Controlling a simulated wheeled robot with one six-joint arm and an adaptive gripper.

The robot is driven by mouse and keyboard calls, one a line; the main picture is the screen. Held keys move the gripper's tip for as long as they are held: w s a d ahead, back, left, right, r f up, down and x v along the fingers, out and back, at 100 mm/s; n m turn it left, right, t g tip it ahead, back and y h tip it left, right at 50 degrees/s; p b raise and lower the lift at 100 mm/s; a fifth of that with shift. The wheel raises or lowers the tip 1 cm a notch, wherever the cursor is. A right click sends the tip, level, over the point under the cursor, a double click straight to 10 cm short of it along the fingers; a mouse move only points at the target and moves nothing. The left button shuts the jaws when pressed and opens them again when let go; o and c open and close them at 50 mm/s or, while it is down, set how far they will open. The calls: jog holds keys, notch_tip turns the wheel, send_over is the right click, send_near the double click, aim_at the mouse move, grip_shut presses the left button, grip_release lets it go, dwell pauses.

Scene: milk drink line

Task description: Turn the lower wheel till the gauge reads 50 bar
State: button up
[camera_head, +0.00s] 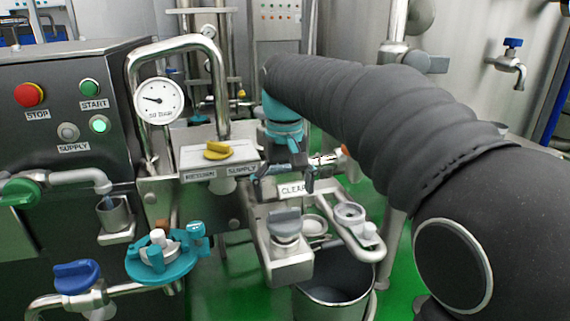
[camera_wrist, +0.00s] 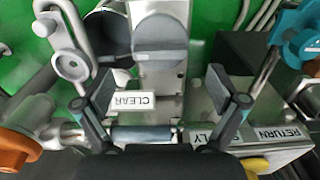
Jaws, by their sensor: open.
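The teal wheel (camera_head: 153,262), with upright knobs and a pale hub, is low at the left in the head view. Part of a teal wheel shows at the right edge of the wrist view (camera_wrist: 292,38). The round white gauge (camera_head: 159,101) has a dark needle pointing left and slightly up; its scale is too small to read. My gripper (camera_head: 283,185) is open and empty, pointing down by the CLEAR label, to the right of the wheel and apart from it. In the wrist view its fingers (camera_wrist: 162,92) are spread on either side of the CLEAR label.
A yellow handle (camera_head: 217,151) sits on the RETURN/SUPPLY plate. A blue valve handle (camera_head: 77,275) is left of the wheel. A bent steel pipe (camera_head: 133,62) rises around the gauge. A bucket (camera_head: 335,301) stands below the CLEAR bracket. The control panel (camera_head: 60,75) is at left.

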aim_at(284, 210)
notch_tip(284, 210, up, 8)
jog(key=shift+f, duration=0.15)
dwell(3.6)
jog(key=f, duration=0.3)
jog(key=d+f+t, duration=0.1)
jog(key=f, duration=0.2)
jog(key=f+t, duration=0.1)
jog(key=f, duration=0.1)
jog(key=shift+s+d+f+y, duration=0.1)
jog(key=shift+d+f+y, duration=0.2)
jog(key=shift+f, duration=0.1)
jog(key=s+d+f+m+t, duration=0.1)
jog(key=s+d+f, duration=0.2)
jog(key=s, duration=0.4)
jog(key=s+d+f+m+t, duration=0.1)
jog(key=s+d+f, duration=0.2)
jog(key=s+d, duration=0.3)
jog(key=s+d+f+m+t, duration=0.1)
jog(key=s+d+f, duration=0.2)
jog(key=s, duration=0.5)
jog(key=shift+d+t, duration=0.3)
jog(key=shift+d, duration=0.35)
